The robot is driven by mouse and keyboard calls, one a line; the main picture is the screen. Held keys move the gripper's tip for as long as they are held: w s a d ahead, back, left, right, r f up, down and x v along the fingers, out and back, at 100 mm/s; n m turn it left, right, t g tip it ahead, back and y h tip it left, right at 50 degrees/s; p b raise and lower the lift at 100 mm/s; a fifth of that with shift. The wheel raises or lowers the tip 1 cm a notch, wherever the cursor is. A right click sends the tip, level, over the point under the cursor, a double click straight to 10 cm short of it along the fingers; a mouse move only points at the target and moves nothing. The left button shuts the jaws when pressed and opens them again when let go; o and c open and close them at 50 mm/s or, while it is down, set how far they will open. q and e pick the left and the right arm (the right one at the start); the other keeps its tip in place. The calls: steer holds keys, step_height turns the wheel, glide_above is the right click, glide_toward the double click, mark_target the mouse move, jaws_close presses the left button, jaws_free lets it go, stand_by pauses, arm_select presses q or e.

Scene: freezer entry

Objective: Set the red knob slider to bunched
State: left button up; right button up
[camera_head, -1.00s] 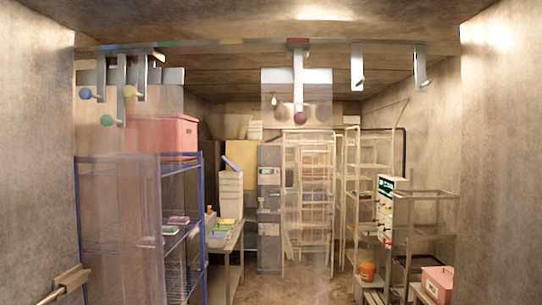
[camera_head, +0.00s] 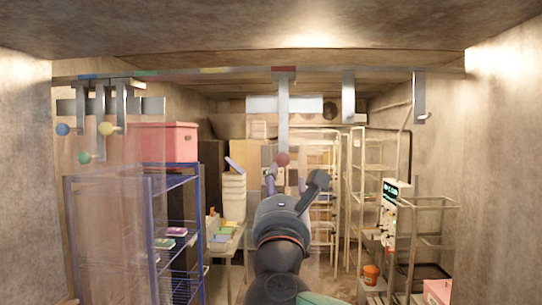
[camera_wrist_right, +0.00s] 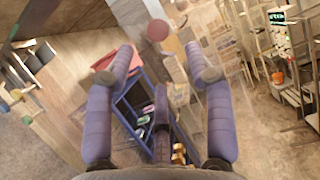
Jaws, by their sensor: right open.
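The red knob (camera_head: 283,159) is at the lower end of a grey hanger (camera_head: 283,112) under the overhead rail (camera_head: 230,72), near mid-width. The rail has a red mark above it. A faint clear strip hangs around it. The blue (camera_head: 62,129), yellow (camera_head: 106,128) and green (camera_head: 84,157) knobs are gathered at the left end. My right gripper (camera_head: 294,180) is open and empty just below the red knob. In the right wrist view, the red knob (camera_wrist_right: 157,30) lies beyond the spread fingers (camera_wrist_right: 157,62), with no contact seen. My left gripper is out of view.
A blue rack (camera_head: 170,185) with a pink box (camera_head: 165,142) stands at the left. Pale metal shelves (camera_head: 372,195) and a panel with a green display (camera_head: 391,205) are at the right. Two grey brackets hang from the rail's right part. Concrete walls flank the opening.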

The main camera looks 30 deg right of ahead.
mark_target(282, 163)
steer(key=p+x, duration=0.3)
steer(key=x, duration=0.7)
steer(key=shift+w+r+p, duration=0.15)
steer(key=shift+w+p, duration=0.1)
steer(key=shift+p, duration=0.05)
jaws_close()
